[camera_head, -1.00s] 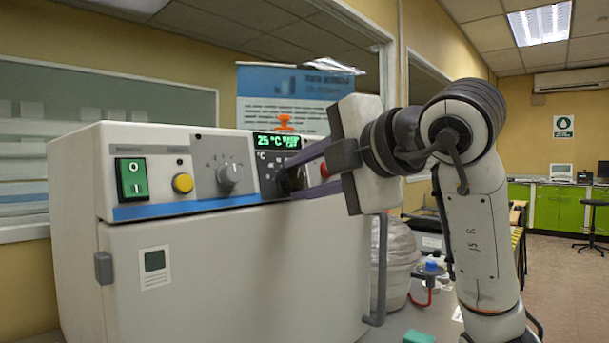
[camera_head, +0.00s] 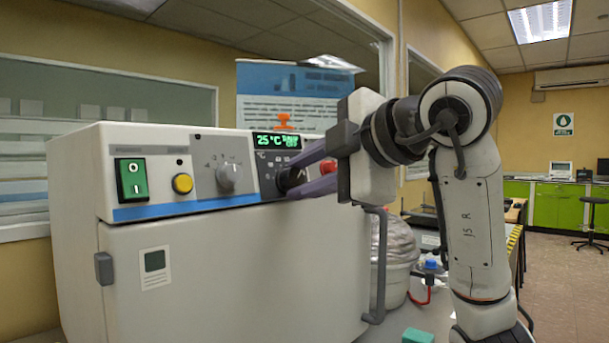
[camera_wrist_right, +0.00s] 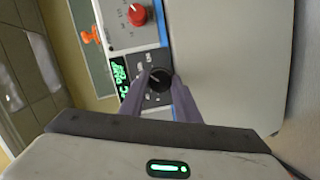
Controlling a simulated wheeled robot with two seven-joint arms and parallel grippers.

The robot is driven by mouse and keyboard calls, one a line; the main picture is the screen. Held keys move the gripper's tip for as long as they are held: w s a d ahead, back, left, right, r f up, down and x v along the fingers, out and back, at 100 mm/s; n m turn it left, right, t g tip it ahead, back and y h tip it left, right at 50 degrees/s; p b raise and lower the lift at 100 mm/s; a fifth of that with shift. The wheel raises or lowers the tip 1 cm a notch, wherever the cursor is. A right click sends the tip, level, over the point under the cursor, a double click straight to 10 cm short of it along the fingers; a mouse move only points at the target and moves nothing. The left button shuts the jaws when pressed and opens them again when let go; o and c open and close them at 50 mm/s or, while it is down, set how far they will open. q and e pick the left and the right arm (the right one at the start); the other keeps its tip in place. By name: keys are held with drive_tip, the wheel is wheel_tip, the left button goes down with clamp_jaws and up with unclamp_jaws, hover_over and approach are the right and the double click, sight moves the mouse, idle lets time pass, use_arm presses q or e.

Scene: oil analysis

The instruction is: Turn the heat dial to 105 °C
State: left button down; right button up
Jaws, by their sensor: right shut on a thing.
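The heat dial is a black knob (camera_head: 287,179) on the oven's front panel, just under the green display (camera_head: 277,141), which reads 25 °C. My right gripper (camera_head: 296,178) is shut on this knob, with one finger above it and one below. In the right wrist view the black dial (camera_wrist_right: 159,80) sits between the two purple-grey fingertips of the right gripper (camera_wrist_right: 160,84). The fingers partly cover the dial and its scale, so its exact pointer setting cannot be read. My left gripper is not in view.
The white oven (camera_head: 230,270) carries a green power switch (camera_head: 131,179), a yellow button (camera_head: 182,183), a grey knob (camera_head: 229,177) and a red knob (camera_head: 328,167). An orange item (camera_head: 284,121) stands on top. The oven door handle (camera_head: 380,270) sticks out below my right gripper.

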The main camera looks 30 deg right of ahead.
drive_tip(key=o, duration=1)
drive_tip(key=shift+o, duration=0.2)
drive_tip(key=v, duration=1)
drive_tip(key=shift+s+p, duration=0.15)
drive_tip(key=shift+p, duration=0.2)
drive_tip(key=shift+r, duration=0.1)
